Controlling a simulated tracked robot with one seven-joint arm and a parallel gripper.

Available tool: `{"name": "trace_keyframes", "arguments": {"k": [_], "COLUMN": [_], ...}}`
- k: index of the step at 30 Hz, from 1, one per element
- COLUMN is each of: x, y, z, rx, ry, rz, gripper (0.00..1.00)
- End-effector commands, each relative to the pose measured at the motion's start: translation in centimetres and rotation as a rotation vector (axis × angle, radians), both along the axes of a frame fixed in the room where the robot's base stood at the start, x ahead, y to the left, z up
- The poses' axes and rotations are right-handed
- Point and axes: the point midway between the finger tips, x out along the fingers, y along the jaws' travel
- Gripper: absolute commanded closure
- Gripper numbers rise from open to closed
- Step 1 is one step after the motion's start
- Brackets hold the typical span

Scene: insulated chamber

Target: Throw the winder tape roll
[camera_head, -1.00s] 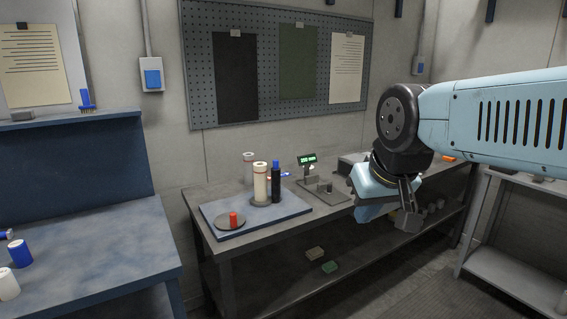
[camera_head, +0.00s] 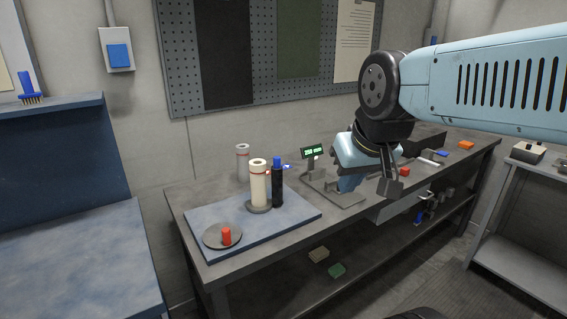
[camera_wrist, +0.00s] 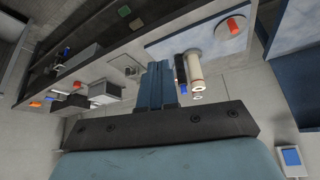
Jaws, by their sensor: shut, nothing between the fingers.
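My gripper (camera_head: 348,184) hangs above the bench near the scale with the green display. Its blue fingers are shut and empty, and they also show in the wrist view (camera_wrist: 155,85). A tall cream roll (camera_head: 258,186) with a hole in its top stands upright on a small dark disc on the blue mat. It looks like the winder tape roll, but I cannot be sure. It shows in the wrist view (camera_wrist: 195,72), just right of my fingers and apart from them. A dark bottle with a blue cap (camera_head: 277,182) stands close beside it.
A red cylinder (camera_head: 226,235) stands on a dark round plate on the blue mat (camera_head: 298,212). A paler cylinder (camera_head: 242,160) stands behind the mat. The display stand (camera_head: 312,152) is near my gripper. Small red, blue and orange items lie along the bench's right side.

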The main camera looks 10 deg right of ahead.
Motion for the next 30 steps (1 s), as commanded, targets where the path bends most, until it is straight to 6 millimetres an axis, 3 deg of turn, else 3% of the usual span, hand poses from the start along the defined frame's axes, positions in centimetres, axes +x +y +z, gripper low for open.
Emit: {"name": "trace_keyframes", "arguments": {"k": [7, 11, 14, 21, 30], "x": [0.2, 2.0, 5.0, 14.6, 24.7], "y": [-0.1, -1.3, -3.2, -8.4, -12.1], "z": [0.0, 0.2, 0.4, 1.1, 0.3], "rx": [-0.003, -0.031, -0.080, -0.232, -0.327], "ry": [-0.002, -0.037, -0.100, -0.315, -0.564], "rz": [-0.001, -0.014, -0.033, -0.027, 0.127], "gripper": [1.00, 1.00, 1.00, 1.00, 1.00]}}
